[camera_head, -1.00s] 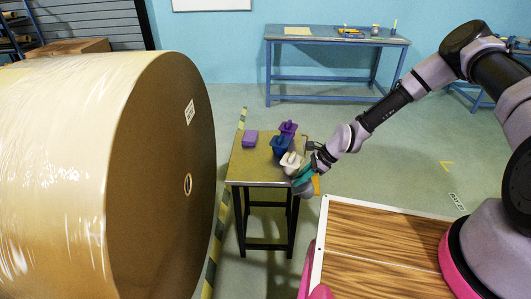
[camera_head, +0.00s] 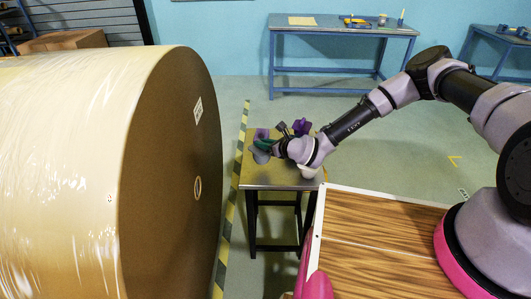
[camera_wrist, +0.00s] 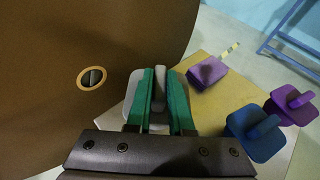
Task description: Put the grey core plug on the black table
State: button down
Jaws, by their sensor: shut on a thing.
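The grey core plug (camera_head: 260,155) is between the green fingers of my gripper (camera_head: 265,146), over the left part of the small black-legged table (camera_head: 265,178), whose top looks yellowish. In the wrist view my gripper (camera_wrist: 160,82) is shut on the plug's upright handle, and the plug's pale grey plate (camera_wrist: 134,92) shows beside and under the fingers. The table top (camera_wrist: 212,108) lies below it. I cannot tell whether the plug touches the top.
A purple block (camera_wrist: 207,72), a purple plug (camera_wrist: 291,106) and a blue plug (camera_wrist: 257,131) stand on the table, right of my gripper. A cream plug (camera_head: 308,173) is partly hidden by my wrist. The big brown roll (camera_head: 170,170) stands close on the left.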

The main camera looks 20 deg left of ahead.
aim_at(263, 153)
jog(key=shift+f, duration=2.4)
jog(key=c, duration=0.8)
grip_release()
jog(key=v, duration=1.2)
